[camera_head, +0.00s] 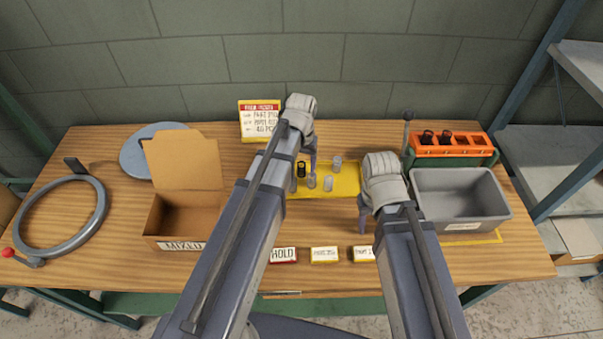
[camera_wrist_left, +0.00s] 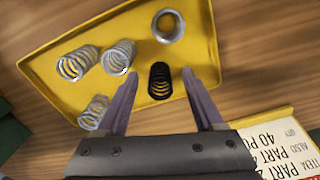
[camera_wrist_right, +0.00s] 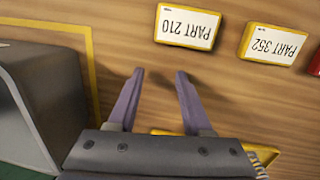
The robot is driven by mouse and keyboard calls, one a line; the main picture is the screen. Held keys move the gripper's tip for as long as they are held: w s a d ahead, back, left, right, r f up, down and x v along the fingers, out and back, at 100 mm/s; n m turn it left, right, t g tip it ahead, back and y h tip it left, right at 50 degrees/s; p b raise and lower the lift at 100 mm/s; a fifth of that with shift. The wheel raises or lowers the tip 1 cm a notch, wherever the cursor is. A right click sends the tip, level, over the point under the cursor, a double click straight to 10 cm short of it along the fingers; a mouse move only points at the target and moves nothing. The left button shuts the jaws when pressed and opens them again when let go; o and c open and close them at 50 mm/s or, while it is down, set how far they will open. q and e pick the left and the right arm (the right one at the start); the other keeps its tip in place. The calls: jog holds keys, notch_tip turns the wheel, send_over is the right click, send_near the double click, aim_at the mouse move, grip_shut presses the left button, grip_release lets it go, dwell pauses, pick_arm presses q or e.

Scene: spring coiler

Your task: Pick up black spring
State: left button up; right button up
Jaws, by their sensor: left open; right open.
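The black spring (camera_wrist_left: 160,81) stands on the yellow tray (camera_wrist_left: 88,33) near its edge, seen in the left wrist view. It also shows in the head view (camera_head: 301,169), beside my left gripper. My left gripper (camera_wrist_left: 161,84) is open, with its two fingers on either side of the black spring and apart from it. In the head view the left gripper (camera_head: 310,160) is above the tray's left part. Several silver springs (camera_wrist_left: 119,57) share the tray.
A cardboard box marked MIXED (camera_head: 185,215) stands at left, with a ring-shaped fixture (camera_head: 100,205) beyond it. A grey bin (camera_head: 460,195) and an orange rack (camera_head: 440,150) stand at right. Labels (camera_head: 324,254) line the front edge. A yellow sign (camera_head: 244,120) stands behind the tray.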

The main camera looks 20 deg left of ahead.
pick_arm(q)
grip_shut()
dwell(0.5)
